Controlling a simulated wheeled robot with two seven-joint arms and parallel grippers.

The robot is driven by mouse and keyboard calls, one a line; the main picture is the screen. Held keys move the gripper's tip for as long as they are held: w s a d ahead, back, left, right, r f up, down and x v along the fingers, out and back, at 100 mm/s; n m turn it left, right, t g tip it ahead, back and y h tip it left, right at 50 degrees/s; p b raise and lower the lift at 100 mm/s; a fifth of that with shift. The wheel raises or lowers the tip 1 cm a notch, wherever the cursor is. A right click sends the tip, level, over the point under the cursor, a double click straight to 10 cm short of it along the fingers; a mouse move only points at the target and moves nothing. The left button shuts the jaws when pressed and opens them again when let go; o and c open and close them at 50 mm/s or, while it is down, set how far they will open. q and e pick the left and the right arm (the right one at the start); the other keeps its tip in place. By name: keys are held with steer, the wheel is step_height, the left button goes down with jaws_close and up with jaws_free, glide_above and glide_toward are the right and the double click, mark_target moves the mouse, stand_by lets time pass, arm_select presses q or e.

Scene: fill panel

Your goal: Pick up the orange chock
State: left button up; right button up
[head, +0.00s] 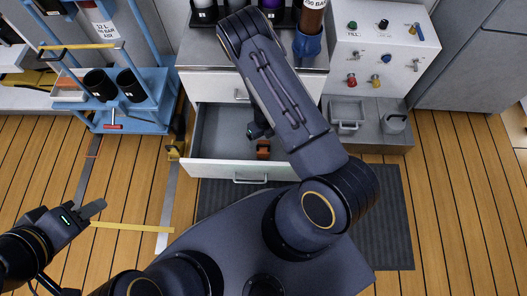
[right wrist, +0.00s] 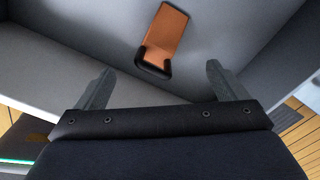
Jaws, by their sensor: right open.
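The orange chock (head: 263,148) lies on the floor of an open drawer (head: 222,172), partly hidden by my right arm in the head view. In the right wrist view the chock (right wrist: 165,38) shows its orange face and a dark lower end, just beyond my fingers and apart from them. My right gripper (right wrist: 160,84) is open and empty, its two fingers spread on either side of the chock's line. In the head view it is mostly hidden by my arm. My left gripper (head: 92,210) is over the wooden floor at far left, empty; its finger gap is not clear.
The drawer walls stand around the chock. A blue trolley (head: 155,85) with black cups is at left. A white panel (head: 385,50) with knobs and a grey tray (head: 347,112) are at right. A dark mat (head: 390,220) lies on the floor.

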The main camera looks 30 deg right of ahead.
mark_target(264, 149)
step_height(264, 149, down, 4)
steer(key=shift+r+b, duration=0.2)
steer(key=shift+b, duration=0.4)
steer(key=shift+s+a+f, duration=0.1)
steer(key=shift+s+f, duration=0.05)
steer(key=shift+f, duration=0.3)
steer(key=shift+f+b, duration=0.55)
steer(key=shift+b, duration=0.1)
steer(key=f, duration=0.1)
steer(key=f+b, duration=0.1)
steer(key=shift+s+f+b, duration=0.3)
steer(key=shift+f, duration=0.05)
steer(key=shift+w+f, duration=0.25)
steer(key=shift+f, duration=0.9)
steer(key=shift+w+r, duration=0.25)
steer(key=shift+w, duration=0.05)
steer(key=shift+a, duration=0.2)
steer(key=shift+s+r, duration=0.1)
steer(key=shift+r, duration=0.05)
steer(key=c, duration=1.2)
steer(key=shift+c, duration=0.3)
